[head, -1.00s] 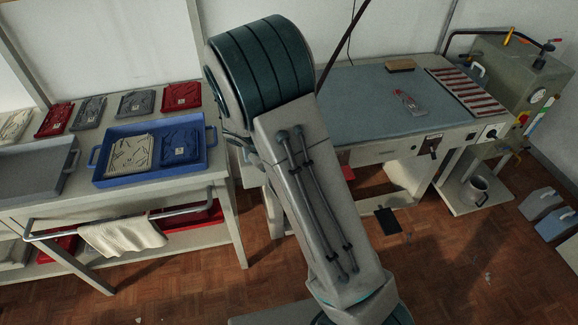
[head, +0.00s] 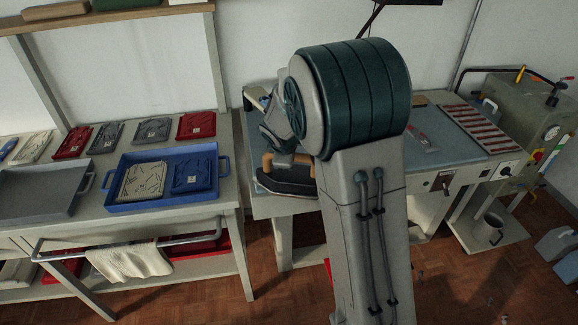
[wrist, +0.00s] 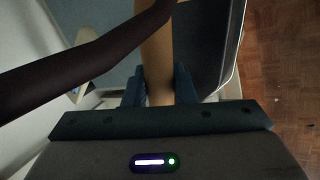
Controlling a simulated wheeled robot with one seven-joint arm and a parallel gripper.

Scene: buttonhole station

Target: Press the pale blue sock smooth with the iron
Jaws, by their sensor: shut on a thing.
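The iron (head: 288,182) has a dark body and a tan wooden handle. It is low over the left end of the blue-grey pressing table, partly hidden by my arm. I cannot tell whether it touches the surface. In the wrist view my gripper (wrist: 159,88) is shut on the handle (wrist: 153,55), one dark finger on each side. The iron's dark, pale-edged body (wrist: 207,40) shows beside the handle. I cannot make out the pale blue sock in any view; my arm hides much of the table.
A dark hose (wrist: 85,65) crosses the wrist view. The pressing table (head: 447,152) holds a red-marked packet (head: 422,140) and a striped rack (head: 482,130). A grey boiler (head: 520,115) stands at right. A blue tray (head: 135,206) with folded cloths is on the left bench.

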